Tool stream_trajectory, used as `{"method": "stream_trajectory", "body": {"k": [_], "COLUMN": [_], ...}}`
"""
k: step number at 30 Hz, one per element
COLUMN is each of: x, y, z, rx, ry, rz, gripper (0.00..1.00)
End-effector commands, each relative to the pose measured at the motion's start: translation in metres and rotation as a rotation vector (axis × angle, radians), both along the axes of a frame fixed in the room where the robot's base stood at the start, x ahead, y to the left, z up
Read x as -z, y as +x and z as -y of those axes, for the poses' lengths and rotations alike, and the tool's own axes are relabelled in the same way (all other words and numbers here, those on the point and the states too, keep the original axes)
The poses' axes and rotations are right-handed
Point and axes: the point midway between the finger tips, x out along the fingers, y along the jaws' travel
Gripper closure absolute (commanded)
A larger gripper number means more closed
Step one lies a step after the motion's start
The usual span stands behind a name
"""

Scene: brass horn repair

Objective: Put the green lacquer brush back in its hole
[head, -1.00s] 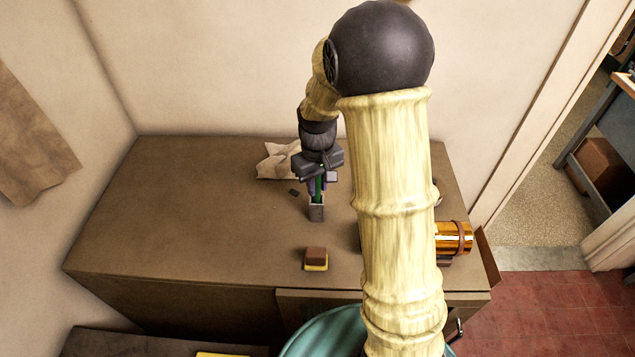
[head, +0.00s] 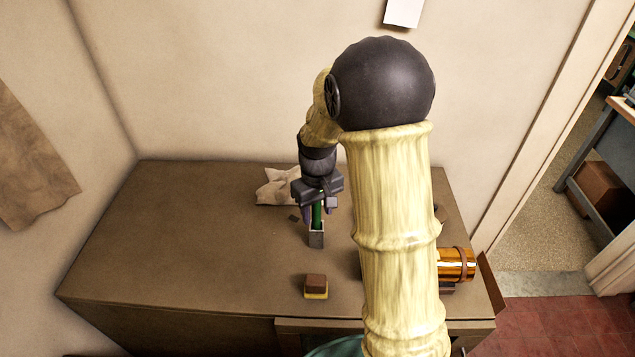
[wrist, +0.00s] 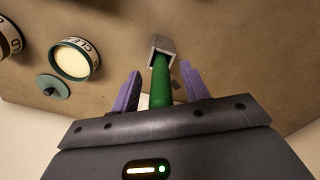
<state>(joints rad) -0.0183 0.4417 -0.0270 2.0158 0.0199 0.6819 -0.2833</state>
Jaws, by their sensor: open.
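The green lacquer brush (head: 317,214) stands with its lower end in a small grey square holder (head: 316,238) on the bench. In the wrist view the green handle (wrist: 161,82) runs from the mouth of the grey holder (wrist: 161,47) back between my fingers. My gripper (head: 319,211) is open around the handle, with a purple finger on each side (wrist: 160,82). Gaps show between the handle and both fingers. The brush's lower end is hidden inside the holder.
A crumpled cloth (head: 276,187) lies behind the holder. A brown and yellow block (head: 316,286) sits in front, and an amber cylinder (head: 456,264) lies at the right edge. An open labelled tin (wrist: 74,60) is nearby. The bench's left side (head: 190,240) is clear.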

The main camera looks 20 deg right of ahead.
Motion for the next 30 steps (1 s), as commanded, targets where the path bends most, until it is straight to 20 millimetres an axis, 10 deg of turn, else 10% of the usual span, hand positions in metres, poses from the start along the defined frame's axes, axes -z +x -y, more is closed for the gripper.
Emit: {"method": "stream_trajectory", "body": {"k": [30], "x": [-0.165], "y": [-0.001], "z": [0.0], "rx": [0.0], "ry": [-0.001], "rz": [0.0], "gripper": [0.55]}}
